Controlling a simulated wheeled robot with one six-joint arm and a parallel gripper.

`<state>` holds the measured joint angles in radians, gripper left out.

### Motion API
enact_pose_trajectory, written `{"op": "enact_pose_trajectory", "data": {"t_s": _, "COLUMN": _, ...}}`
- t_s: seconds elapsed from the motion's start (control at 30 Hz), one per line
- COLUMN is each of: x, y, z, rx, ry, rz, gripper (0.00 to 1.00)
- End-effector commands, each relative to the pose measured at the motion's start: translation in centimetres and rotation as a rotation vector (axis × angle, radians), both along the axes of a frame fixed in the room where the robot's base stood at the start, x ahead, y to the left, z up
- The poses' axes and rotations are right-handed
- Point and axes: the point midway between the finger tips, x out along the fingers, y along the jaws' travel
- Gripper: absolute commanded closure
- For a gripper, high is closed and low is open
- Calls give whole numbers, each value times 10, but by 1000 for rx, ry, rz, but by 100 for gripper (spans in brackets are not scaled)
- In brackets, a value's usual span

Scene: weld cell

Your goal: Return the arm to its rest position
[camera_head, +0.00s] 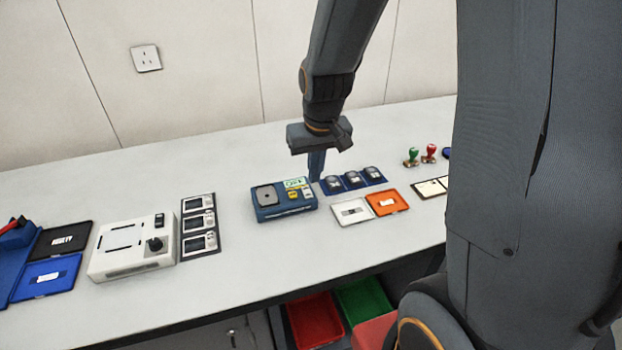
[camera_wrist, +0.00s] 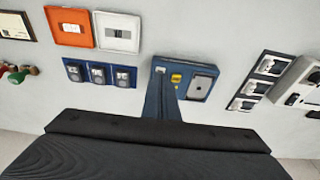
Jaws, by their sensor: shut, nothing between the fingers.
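My gripper (camera_head: 317,165) points down over the bench, just behind the right end of a blue box-shaped device (camera_head: 283,200) with a grey pad and yellow buttons. The fingers are shut with nothing between them. In the wrist view my gripper (camera_wrist: 163,98) shows as closed fingers in front of the same blue device (camera_wrist: 200,85), overlapping its near edge. I cannot tell whether the fingertips touch it. My arm reaches down from the top of the head view.
The bench (camera_head: 240,280) carries a white device (camera_head: 130,250), a panel of three modules (camera_head: 198,225), a blue tray of three dark units (camera_head: 352,181), white (camera_head: 352,212) and orange (camera_head: 388,203) trays, and stamps (camera_head: 429,152). Red (camera_head: 315,320) and green (camera_head: 362,300) bins sit below.

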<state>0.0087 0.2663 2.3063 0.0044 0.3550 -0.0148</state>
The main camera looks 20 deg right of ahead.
Motion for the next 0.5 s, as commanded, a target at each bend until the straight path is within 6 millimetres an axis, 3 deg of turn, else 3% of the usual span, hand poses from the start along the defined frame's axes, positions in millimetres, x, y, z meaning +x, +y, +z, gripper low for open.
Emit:
{"op": "enact_pose_trajectory", "data": {"t_s": 0.3, "x": -20, "y": 0, "z": 35, "rx": 0, "ry": -2, "rz": -1, "gripper": 100}}
{"op": "enact_pose_trajectory", "data": {"t_s": 0.5, "x": -27, "y": -1, "z": 45, "rx": 0, "ry": 1, "rz": -2, "gripper": 100}}
